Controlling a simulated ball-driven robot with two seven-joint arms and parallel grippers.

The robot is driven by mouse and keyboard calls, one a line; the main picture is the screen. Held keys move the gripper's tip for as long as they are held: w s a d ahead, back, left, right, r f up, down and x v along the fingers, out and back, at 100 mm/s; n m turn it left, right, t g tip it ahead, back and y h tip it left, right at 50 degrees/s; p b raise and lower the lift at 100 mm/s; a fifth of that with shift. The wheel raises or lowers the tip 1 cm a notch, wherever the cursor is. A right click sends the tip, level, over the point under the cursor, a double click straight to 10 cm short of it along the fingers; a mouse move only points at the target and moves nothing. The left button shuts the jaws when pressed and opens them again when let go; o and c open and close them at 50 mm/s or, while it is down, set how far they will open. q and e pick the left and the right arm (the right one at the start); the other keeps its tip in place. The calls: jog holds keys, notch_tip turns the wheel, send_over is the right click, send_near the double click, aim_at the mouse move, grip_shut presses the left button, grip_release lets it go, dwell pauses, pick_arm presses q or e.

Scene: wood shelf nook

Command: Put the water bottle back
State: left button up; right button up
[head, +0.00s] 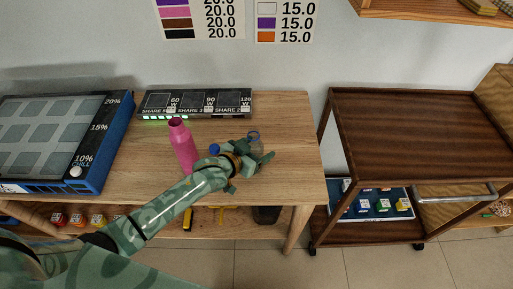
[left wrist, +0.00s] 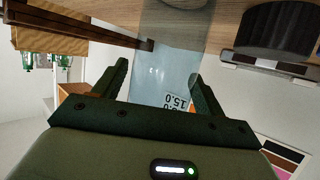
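A pink bottle (head: 184,148) stands upright on the wooden table. A small clear, bluish vessel (head: 255,142) stands to its right, partly hidden by my left gripper (head: 254,160). In the left wrist view, a see-through, pale blue body (left wrist: 168,68) lies between the fingers of my left gripper (left wrist: 160,75). The fingers are spread, with a small gap seeming to show beside the body; contact is hard to judge. A small blue thing (head: 214,149), maybe a cap, shows just behind my left wrist. My right gripper is not in view.
A black power strip unit (head: 196,103) stands at the table's (head: 292,130) back. A blue-framed panel (head: 110,130) is at the left. A dark brown cart (head: 415,130) with a bare top stands right, beyond a gap. The table's right end is clear.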

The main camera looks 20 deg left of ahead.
pick_arm(q)
jog(key=shift+r, duration=0.25)
jog(key=p+v, duration=0.4)
jog(key=v, duration=0.8)
jog(key=shift+f, duration=0.15)
